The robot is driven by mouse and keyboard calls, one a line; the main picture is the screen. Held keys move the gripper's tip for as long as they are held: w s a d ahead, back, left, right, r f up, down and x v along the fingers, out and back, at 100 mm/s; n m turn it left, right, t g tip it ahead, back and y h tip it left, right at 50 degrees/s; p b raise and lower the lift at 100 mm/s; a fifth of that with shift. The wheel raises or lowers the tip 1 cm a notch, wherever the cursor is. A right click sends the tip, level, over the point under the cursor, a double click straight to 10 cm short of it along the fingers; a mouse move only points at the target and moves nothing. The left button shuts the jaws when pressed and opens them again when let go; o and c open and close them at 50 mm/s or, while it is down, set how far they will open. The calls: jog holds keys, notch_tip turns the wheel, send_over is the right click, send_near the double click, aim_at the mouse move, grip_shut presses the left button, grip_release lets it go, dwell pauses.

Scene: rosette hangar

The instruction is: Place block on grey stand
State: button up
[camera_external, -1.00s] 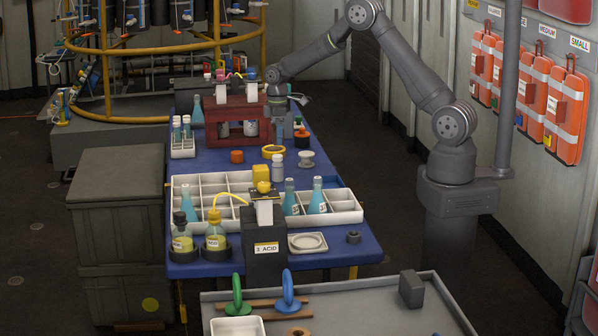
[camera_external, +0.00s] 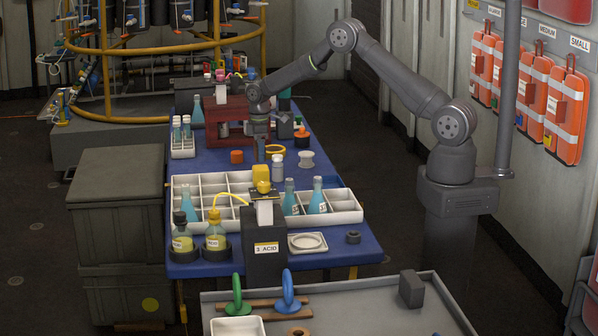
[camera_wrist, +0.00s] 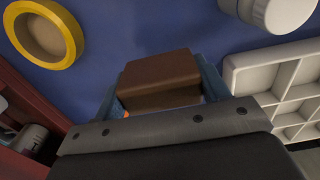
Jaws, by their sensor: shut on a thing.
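My gripper (camera_external: 260,150) is over the blue table, between the red rack and the white compartment tray. In the wrist view my gripper (camera_wrist: 162,92) is shut on a brown block (camera_wrist: 160,72), which sits between the two blue-grey fingers. In the external view the held block is too small to make out. I cannot tell which thing is the grey stand. A dark grey boxy piece (camera_external: 285,128) stands beside the red rack, and a grey block-like piece (camera_external: 411,289) stands on the front tray.
The red rack (camera_external: 212,118) is behind. The front tray (camera_external: 370,310) has bare room.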

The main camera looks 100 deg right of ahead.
jog(key=shift+w+f, duration=0.15)
jog(key=shift+f, duration=1.9)
jog(key=shift+f, duration=0.2)
jog(key=o, duration=1)
notch_tip(320, 180, up, 11)
jog(key=shift+r, duration=0.45)
jog(key=shift+c, duration=0.6)
jog(key=shift+r, duration=0.25)
jog(key=c, duration=0.6)
